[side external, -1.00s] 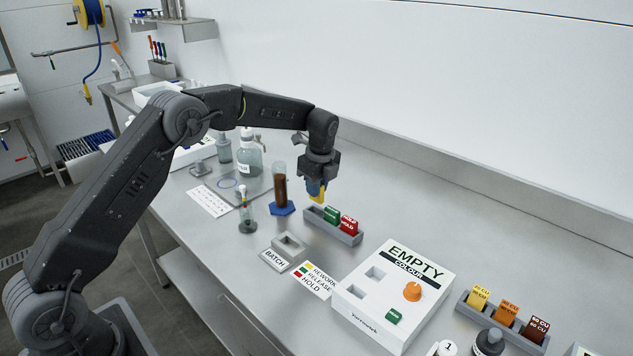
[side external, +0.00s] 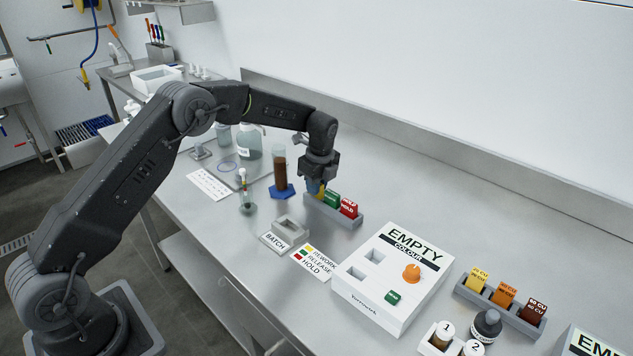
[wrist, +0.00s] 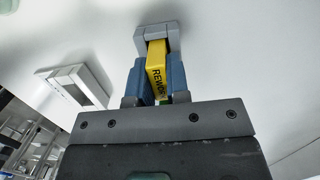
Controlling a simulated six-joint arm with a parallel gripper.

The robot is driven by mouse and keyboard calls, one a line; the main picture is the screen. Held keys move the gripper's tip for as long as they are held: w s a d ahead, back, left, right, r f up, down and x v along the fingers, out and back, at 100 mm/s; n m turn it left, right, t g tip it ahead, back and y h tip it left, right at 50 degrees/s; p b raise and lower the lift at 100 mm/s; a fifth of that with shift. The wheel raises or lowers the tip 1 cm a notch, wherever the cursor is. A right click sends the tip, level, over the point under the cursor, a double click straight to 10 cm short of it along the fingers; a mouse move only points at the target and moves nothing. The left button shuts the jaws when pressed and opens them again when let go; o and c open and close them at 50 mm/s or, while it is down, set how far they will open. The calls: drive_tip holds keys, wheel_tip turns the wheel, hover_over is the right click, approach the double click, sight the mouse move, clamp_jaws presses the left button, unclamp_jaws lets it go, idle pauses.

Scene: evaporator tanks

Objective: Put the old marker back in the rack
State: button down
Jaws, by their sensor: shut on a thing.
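The old marker is a yellow REWORK tag (side external: 321,192), gripped between my blue fingertips. Its lettering shows in the wrist view (wrist: 156,72). My gripper (side external: 315,187) is shut on it, pointing down over the left end of the small grey rack (side external: 332,216). The tag's lower end is at the rack's left slot; I cannot tell how deep it sits. A green tag (side external: 332,199) and a red HOLD tag (side external: 349,208) stand in the rack's other slots, just right of my fingers.
A grey BATCH holder (side external: 291,229) with an empty recess stands in front of the rack. A white EMPTY COLOUR box (side external: 395,285) is to the right. A brown-filled cylinder (side external: 280,172) on a blue base stands close left of my gripper.

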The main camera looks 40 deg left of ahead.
drive_tip(key=c, duration=1)
unclamp_jaws()
drive_tip(key=s+d+r+n+t, duration=0.1)
drive_tip(key=s+d+r+n, duration=0.15)
drive_tip(key=r, duration=0.85)
drive_tip(key=s+d+r+n, duration=0.1)
drive_tip(key=s+r, duration=0.3)
drive_tip(key=r, duration=0.6)
drive_tip(key=s+d+r+n+t, duration=0.1)
drive_tip(key=s+r+n, duration=0.2)
drive_tip(key=s, duration=0.3)
drive_tip(key=s+d+r+n+t, duration=0.1)
drive_tip(key=s+d+r+n, duration=0.15)
drive_tip(key=s, duration=0.35)
drive_tip(key=s+f+n+t, duration=0.1)
drive_tip(key=s+f+n, duration=0.1)
drive_tip(key=s, duration=0.4)
drive_tip(key=s+d+f+n+h, duration=0.1)
drive_tip(key=s+f+n, duration=0.1)
drive_tip(key=s+n, duration=0.2)
drive_tip(key=s+f+n+t, duration=0.1)
drive_tip(key=s+f+n, duration=0.1)
drive_tip(key=s, duration=0.6)
drive_tip(key=shift+s+d+n+t, duration=0.1)
drive_tip(key=shift+d+n+t, duration=0.15)
drive_tip(key=shift+n, duration=0.25)
